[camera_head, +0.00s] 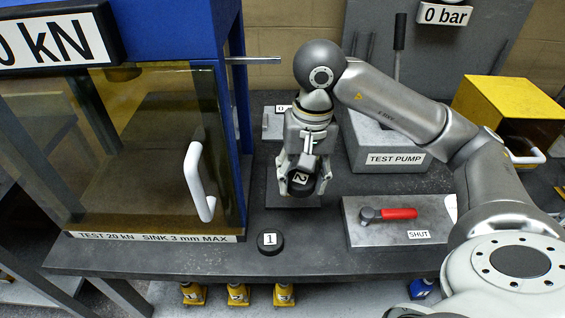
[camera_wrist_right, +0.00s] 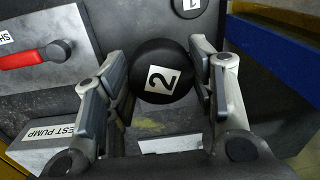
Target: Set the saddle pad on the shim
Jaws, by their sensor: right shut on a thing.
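A black round pad marked 2 (camera_head: 301,180) is in my right gripper (camera_head: 300,183). In the right wrist view the pad (camera_wrist_right: 163,72) sits between the two fingers of the right gripper (camera_wrist_right: 162,78), its label facing the camera. The gripper holds it above a dark plate (camera_head: 292,202) on the bench. Another black round pad marked 1 (camera_head: 270,243) lies flat near the bench's front edge. It is partly cut off in the wrist view (camera_wrist_right: 189,6). I cannot tell which thing is the shim. My left gripper is not in view.
A blue test frame with a tinted door and white handle (camera_head: 198,182) stands left. A grey block labelled TEST PUMP (camera_head: 385,150) is behind right. A metal plate (camera_head: 365,233) carries a red-handled valve (camera_head: 392,213). Bare bench (camera_head: 330,262) lies around pad 1.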

